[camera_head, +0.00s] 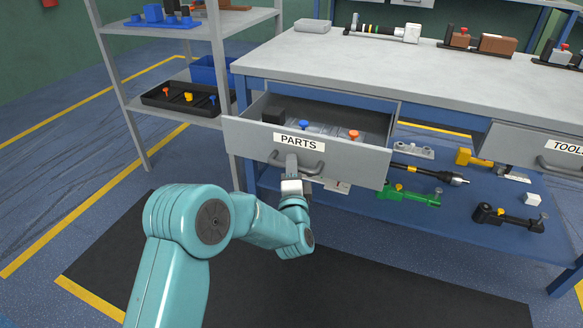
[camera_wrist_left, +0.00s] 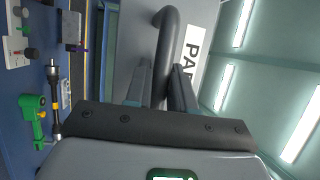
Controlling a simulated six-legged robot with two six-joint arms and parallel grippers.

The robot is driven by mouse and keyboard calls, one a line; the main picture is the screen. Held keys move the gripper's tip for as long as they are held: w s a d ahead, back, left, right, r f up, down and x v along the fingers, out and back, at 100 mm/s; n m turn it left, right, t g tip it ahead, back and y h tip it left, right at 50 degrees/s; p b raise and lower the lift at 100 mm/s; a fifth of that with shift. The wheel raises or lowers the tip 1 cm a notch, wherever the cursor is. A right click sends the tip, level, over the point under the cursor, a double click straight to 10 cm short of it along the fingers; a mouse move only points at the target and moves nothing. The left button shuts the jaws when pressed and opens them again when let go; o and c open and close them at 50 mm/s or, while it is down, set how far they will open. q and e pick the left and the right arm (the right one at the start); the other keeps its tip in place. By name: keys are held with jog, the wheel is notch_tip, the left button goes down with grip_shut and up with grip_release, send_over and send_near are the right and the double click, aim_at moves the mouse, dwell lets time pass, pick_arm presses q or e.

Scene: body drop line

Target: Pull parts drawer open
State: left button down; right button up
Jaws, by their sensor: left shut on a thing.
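The grey parts drawer (camera_head: 345,164) stands open out of the workbench, its "PARTS" label facing me in the head view. A black block and small blue and orange parts show inside it. Its dark bar handle (camera_head: 312,169) is on the front, below the label. My left gripper (camera_head: 291,168) reaches up to the handle from below and is shut on it. In the left wrist view the handle (camera_wrist_left: 168,52) runs between the two fingers of my gripper (camera_wrist_left: 160,88). My right gripper is in neither view.
The workbench top (camera_head: 360,58) lies above the drawer. A lower blue shelf (camera_head: 450,210) holds a green tool (camera_head: 408,196) and other tools. A closed "TOOLS" drawer (camera_head: 530,148) is at right. A shelf rack (camera_head: 118,72) stands close at left. A black mat (camera_head: 400,285) covers the floor.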

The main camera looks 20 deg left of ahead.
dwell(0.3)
pick_arm(q)
jog(key=c, duration=1.1)
grip_release()
jog(key=shift+o, duration=0.2)
jog(key=shift+s+d, duration=0.15)
jog(key=shift+s, duration=0.05)
jog(key=p+v, duration=0.3)
jog(key=v, duration=1.3)
